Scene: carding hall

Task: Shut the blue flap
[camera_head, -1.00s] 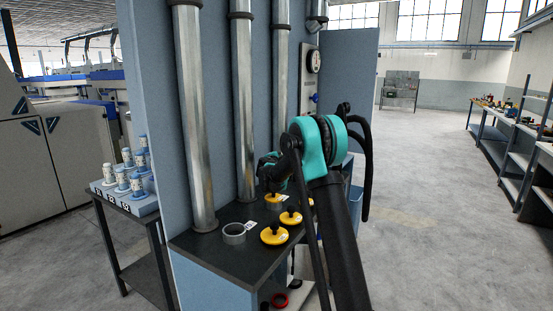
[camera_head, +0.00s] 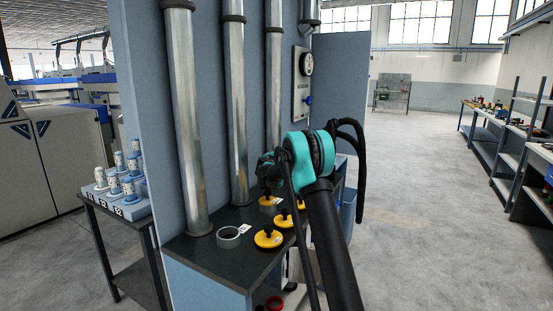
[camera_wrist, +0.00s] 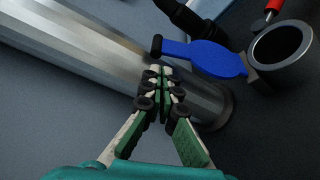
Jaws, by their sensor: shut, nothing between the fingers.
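The blue flap (camera_wrist: 205,56) shows in the wrist view, above and right of my fingertips. It is a flat blue plate with a narrow dark-tipped tab at its left end. Its right end meets the rim of a dark round open mouth (camera_wrist: 281,45), and the plate lies beside that mouth, not over it. My gripper (camera_wrist: 160,76) is shut and empty, its tips just below the tab; I cannot tell if they touch it. In the head view my gripper (camera_head: 268,172) is partly hidden by my arm, and I cannot make out the flap there.
A metal pipe (camera_wrist: 95,50) runs close behind my fingers. In the head view, yellow knobbed caps (camera_head: 268,239) and a grey ring (camera_head: 229,237) sit on the dark ledge (camera_head: 210,258). A gauge panel (camera_head: 301,85) is on the wall.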

